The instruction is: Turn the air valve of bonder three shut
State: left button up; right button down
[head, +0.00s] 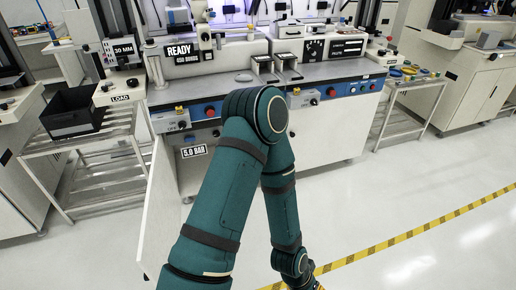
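A bonder bench (337,75) stands ahead, with a "READY" sign (180,52) at its left station. Below the bench front, a cabinet is open, with its pale door (160,215) swung toward me. A "5.0 BAR" label (194,151) shows in the opening. I cannot make out an air valve; my teal arm covers part of the cabinet. Small grey switch boxes (171,121) and (301,98) sit on the bench front; their lettering is too small to read. No bonder number is legible. The arm bends down at the lower middle; neither gripper is in view.
A "LOAD" stand (121,98) and a black bin (72,112) on a metal rack are at the left. A cart (409,75) with coloured parts is at the right. Yellow-black tape (420,231) crosses the clear floor.

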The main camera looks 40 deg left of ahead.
aim_at(189, 138)
jog(key=k+j+u, duration=0.2)
jog(key=j, duration=0.35)
jog(key=k+j+u, duration=0.15)
jog(key=j, duration=0.4)
jog(key=k+j+u, duration=0.2)
jog(key=j, duration=0.35)
jog(key=k+j+u, duration=0.2)
jog(key=j, duration=0.4)
jog(key=j+u, duration=0.15)
jog(key=j, duration=0.45)
jog(key=i+j+z, duration=0.1)
jog(key=j, duration=0.25)
jog(key=i+j+z, duration=0.15)
jog(key=i+j, duration=0.15)
jog(key=i+j+z, duration=0.1)
jog(key=j, duration=0.4)
jog(key=i+j+z, duration=0.15)
jog(key=j, duration=0.25)
jog(key=k+l, duration=0.3)
jog(key=l, duration=0.15)
jog(key=k+l, duration=0.3)
jog(key=l, duration=0.15)
jog(key=u, duration=0.05)
